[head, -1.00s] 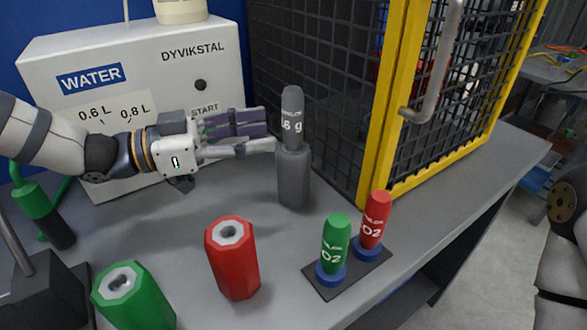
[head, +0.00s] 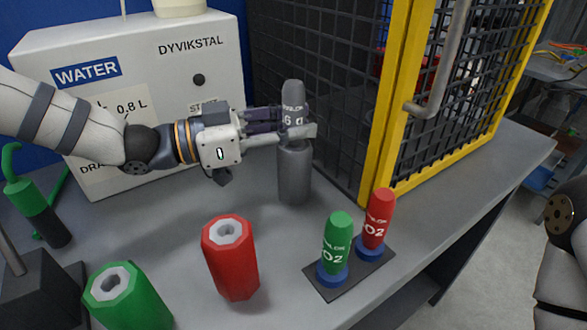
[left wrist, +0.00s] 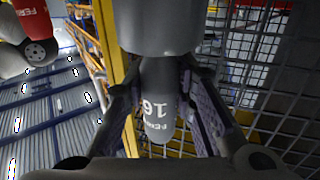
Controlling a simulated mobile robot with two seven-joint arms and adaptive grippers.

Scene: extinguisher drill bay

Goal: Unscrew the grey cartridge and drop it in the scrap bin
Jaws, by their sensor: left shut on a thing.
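The grey cartridge (head: 293,92) stands upright in the top of a dark grey cylindrical body (head: 294,178) on the bench, in front of the mesh cage. My left gripper (head: 300,124) comes in from the left and is shut on the cartridge, just above that body. In the left wrist view, the cartridge (left wrist: 158,100) lies between the two fingers, its lettering upside down, with the grey body (left wrist: 155,25) above it. My right arm shows only at the right edge of the head view; its gripper is out of view. I cannot make out a scrap bin.
A red octagonal sleeve (head: 232,265) and a green one (head: 125,300) stand at the front. Green (head: 337,240) and red (head: 377,218) CO2 cartridges stand on a dark plate (head: 325,290). The yellow-framed cage door (head: 386,110) is close right of the grey cartridge.

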